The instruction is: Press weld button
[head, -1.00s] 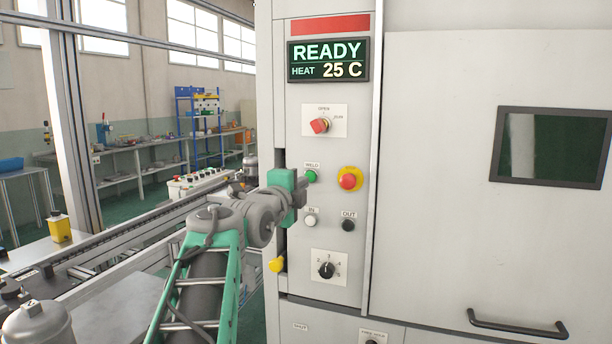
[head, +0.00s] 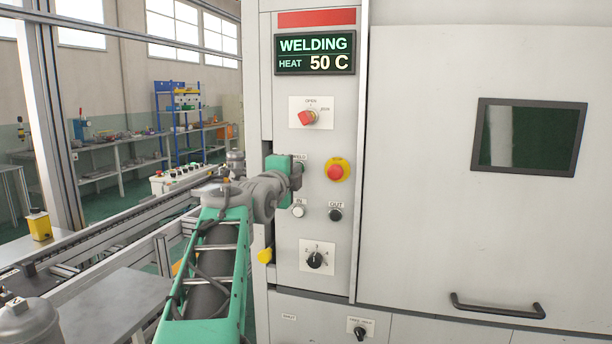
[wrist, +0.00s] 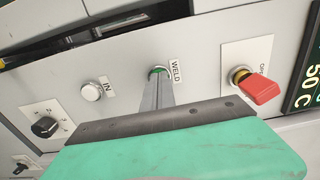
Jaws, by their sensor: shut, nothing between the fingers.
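The green weld button (wrist: 158,71) shows in the wrist view only as a thin rim beside the WELD label (wrist: 175,71). The shut, empty fingers of my gripper (wrist: 158,82) lie over it and hide most of it. The fingertips appear to touch the button; its depth cannot be told. In the head view my gripper (head: 298,170) is at the panel beside the WELD label and hides the button. The display (head: 314,54) reads WELDING, HEAT 50 C.
A red emergency button on yellow (head: 336,170) sits just right of my gripper. The white IN button (head: 298,211) and black OUT button (head: 335,214) are below. A red rotary switch (head: 308,118) is above and a black dial (head: 315,260) lower down.

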